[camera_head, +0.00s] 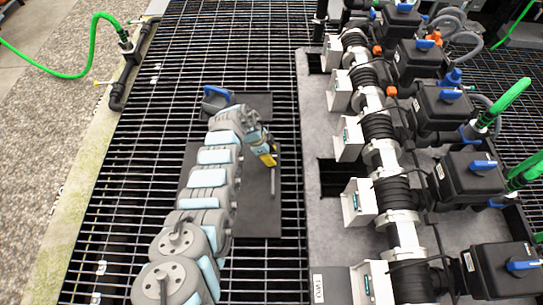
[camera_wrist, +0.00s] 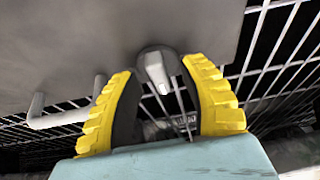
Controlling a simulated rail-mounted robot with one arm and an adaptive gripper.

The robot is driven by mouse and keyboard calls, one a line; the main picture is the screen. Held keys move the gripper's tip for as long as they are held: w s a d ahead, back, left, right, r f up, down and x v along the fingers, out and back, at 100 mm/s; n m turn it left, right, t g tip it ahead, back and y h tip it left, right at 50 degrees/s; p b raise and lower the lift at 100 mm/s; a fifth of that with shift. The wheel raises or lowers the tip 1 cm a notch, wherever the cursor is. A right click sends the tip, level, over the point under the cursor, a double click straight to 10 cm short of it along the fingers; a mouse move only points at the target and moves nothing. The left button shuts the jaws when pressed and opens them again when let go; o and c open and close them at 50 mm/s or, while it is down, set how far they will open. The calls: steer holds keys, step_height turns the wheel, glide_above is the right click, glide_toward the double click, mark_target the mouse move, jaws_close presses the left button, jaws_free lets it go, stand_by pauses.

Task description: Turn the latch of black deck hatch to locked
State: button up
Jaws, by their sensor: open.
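The black deck hatch (camera_head: 258,215) is a dark flat panel set in the floor grating, partly hidden under my arm in the head view. It fills the upper part of the wrist view (camera_wrist: 90,45). A pale bar handle (camera_head: 273,182) is on its right part; a similar bar (camera_wrist: 55,118) shows at the left in the wrist view. The latch (camera_wrist: 155,72) is a light grey tab on a dark rounded base near the panel's edge. My gripper (camera_head: 265,154) has yellow pads and is open. Its fingers (camera_wrist: 160,85) stand on either side of the latch; contact cannot be told.
A grey manifold deck (camera_head: 325,230) with black valve boxes (camera_head: 470,172), blue handles and green hoses runs along the right. Open grating (camera_head: 125,200) lies left of my arm. A green hose (camera_head: 75,75) and black pipe (camera_head: 133,65) are at the upper left.

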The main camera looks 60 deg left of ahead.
jaws_close()
